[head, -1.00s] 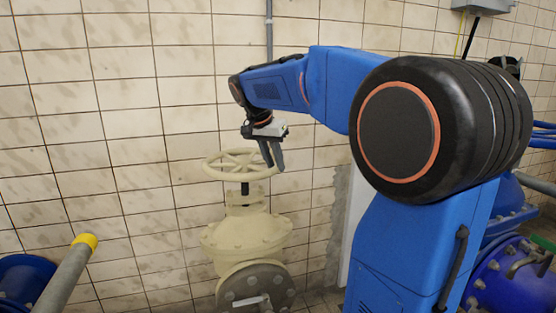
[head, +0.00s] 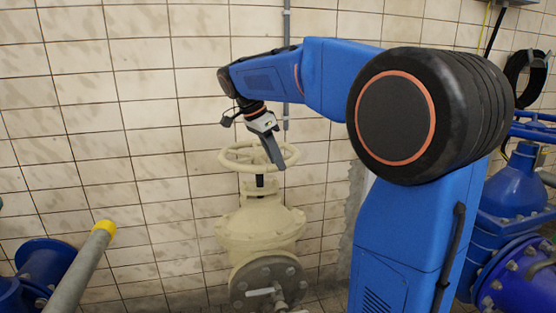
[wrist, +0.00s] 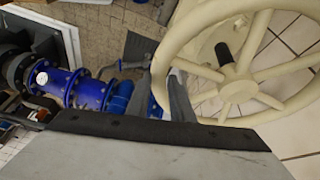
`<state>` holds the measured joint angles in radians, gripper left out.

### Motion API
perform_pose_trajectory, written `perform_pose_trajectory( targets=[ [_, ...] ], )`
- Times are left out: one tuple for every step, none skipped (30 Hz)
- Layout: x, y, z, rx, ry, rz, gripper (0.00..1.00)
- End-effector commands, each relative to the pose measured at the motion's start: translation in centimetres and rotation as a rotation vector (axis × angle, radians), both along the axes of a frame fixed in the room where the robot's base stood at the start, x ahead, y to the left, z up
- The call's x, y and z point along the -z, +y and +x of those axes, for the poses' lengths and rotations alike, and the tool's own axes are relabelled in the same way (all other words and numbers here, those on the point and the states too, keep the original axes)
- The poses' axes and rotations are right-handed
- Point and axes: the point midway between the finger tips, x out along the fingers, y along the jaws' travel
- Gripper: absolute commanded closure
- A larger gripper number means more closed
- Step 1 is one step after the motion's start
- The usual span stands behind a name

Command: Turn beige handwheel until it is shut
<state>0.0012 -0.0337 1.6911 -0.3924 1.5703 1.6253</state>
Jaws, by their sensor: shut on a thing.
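The beige handwheel (head: 230,161) sits level on a dark stem above a beige valve body (head: 260,225). In the head view my gripper (head: 276,160) reaches down from above to the front right part of the wheel's rim. In the wrist view the handwheel (wrist: 238,91) fills the right side, with its spokes, hub and dark stem end showing. My gripper's fingers (wrist: 170,90) lie at the rim's left side there, close together on the rim. The exact contact is partly hidden by the fingers.
A tiled wall stands close behind the valve. A grey pipe with a yellow end (head: 104,228) rises at the lower left, beside blue pipework (head: 40,270). Blue flanged pipes (head: 510,190) stand at the right. A grey conduit (head: 286,60) runs down the wall.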

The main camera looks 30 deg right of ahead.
Motion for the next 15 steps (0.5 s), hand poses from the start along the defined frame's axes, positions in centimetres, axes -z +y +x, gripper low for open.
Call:
perform_pose_trajectory(
  targets=[
    [0.06, 0.29, -0.03, 0.001, 0.001, 0.006, 1.00],
    [0.06, 0.30, -0.03, 0.001, 0.001, 0.006, 1.00],
    [0.06, 0.32, -0.04, 0.001, 0.001, 0.007, 1.00],
    [0.07, 0.34, -0.04, 0.001, 0.001, 0.007, 1.00],
    [0.08, 0.35, -0.04, 0.001, 0.001, 0.007, 1.00],
    [0.07, 0.36, -0.04, 0.001, 0.001, 0.007, 1.00],
    [0.07, 0.37, -0.04, 0.000, 0.001, 0.008, 1.00],
    [0.08, 0.38, -0.04, 0.000, 0.001, 0.008, 1.00],
    [0.08, 0.39, -0.04, 0.000, 0.001, 0.008, 1.00],
    [0.08, 0.40, -0.03, 0.000, 0.001, 0.008, 0.77],
    [0.07, 0.39, -0.03, 0.000, 0.001, 0.008, 0.70],
    [0.07, 0.38, -0.03, 0.000, 0.001, 0.007, 0.61],
    [0.06, 0.36, -0.03, 0.000, 0.001, 0.007, 0.61],
    [0.06, 0.34, -0.03, 0.000, 0.001, 0.007, 0.61],
    [0.06, 0.32, -0.03, 0.000, 0.001, 0.006, 0.61]
  ],
)
